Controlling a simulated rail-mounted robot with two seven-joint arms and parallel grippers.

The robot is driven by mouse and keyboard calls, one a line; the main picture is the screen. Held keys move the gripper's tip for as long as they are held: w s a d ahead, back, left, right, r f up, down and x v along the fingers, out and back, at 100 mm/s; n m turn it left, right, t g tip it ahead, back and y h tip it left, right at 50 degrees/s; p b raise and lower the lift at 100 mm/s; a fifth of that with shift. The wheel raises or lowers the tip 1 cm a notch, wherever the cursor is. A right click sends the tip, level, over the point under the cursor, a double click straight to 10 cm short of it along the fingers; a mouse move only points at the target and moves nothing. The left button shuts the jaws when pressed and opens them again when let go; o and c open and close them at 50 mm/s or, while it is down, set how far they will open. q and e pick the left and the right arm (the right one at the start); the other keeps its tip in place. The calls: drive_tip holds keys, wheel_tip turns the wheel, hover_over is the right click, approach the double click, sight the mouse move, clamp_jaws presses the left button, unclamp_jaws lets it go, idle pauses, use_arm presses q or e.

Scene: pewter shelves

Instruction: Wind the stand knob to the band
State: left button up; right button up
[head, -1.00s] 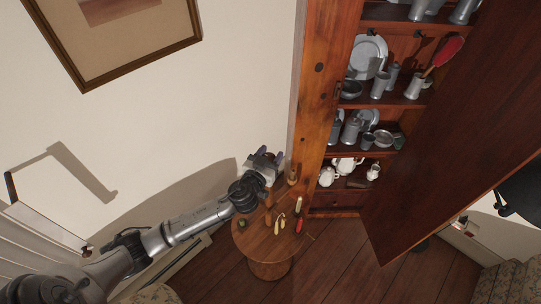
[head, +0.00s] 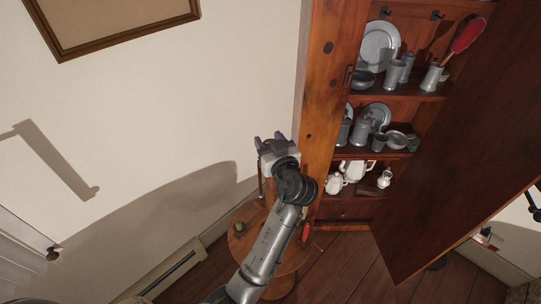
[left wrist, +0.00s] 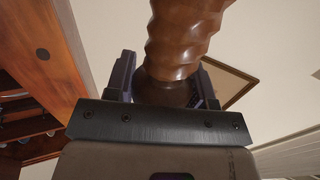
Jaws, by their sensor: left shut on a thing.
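My left gripper (head: 268,141) is up beside the cupboard's left post, above the small round table (head: 238,246). In the left wrist view my left gripper (left wrist: 165,78) is shut on a brown, ribbed wooden piece (left wrist: 182,40), which looks like the stand knob. The piece narrows between the fingers and widens beyond them; its far end is out of frame. In the head view the gripper and wrist hide this piece. A thin brown upright (head: 262,186) shows below the gripper. I cannot make out a band. My right gripper is not in view.
The open cupboard (head: 318,110) stands to the right, with pewter plates and cups (head: 380,45) and white pots (head: 357,168) on its shelves. Its door (head: 450,140) swings out at right. A red-handled tool (head: 306,232) is by the table's edge. The wall at left is bare below a picture frame.

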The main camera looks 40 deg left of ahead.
use_arm(q)
drive_tip(key=n+g+b, duration=0.2)
drive_tip(key=n+g+y+b, duration=0.1)
drive_tip(key=g+b, duration=0.2)
drive_tip(key=n+g+b, duration=0.2)
drive_tip(key=g, duration=0.1)
drive_tip(key=shift+s+f+n+y+b, duration=0.25)
drive_tip(key=shift+n+y+b, duration=0.05)
drive_tip(key=shift+y, duration=0.1)
drive_tip(key=n+g+b, duration=0.1)
drive_tip(key=g, duration=0.1)
drive_tip(key=n+g+h+b, duration=0.1)
drive_tip(key=n+g, duration=0.1)
drive_tip(key=g, duration=0.1)
drive_tip(key=shift+s+r+g+b, duration=0.2)
drive_tip(key=shift+g+b, duration=0.1)
drive_tip(key=shift+s+d+r+n+g+h+b, duration=0.15)
drive_tip(key=shift+n+g+h+b, duration=0.65)
drive_tip(key=shift+n+g, duration=0.5)
drive_tip(key=shift+s+a+f+n+g+h+b, duration=0.1)
drive_tip(key=shift+n+g+h+b, duration=0.8)
drive_tip(key=shift+g, duration=0.7)
drive_tip(key=shift+r+n, duration=0.1)
drive_tip(key=shift+n, duration=0.2)
drive_tip(key=o, duration=0.9)
drive_tip(key=shift+d, duration=0.1)
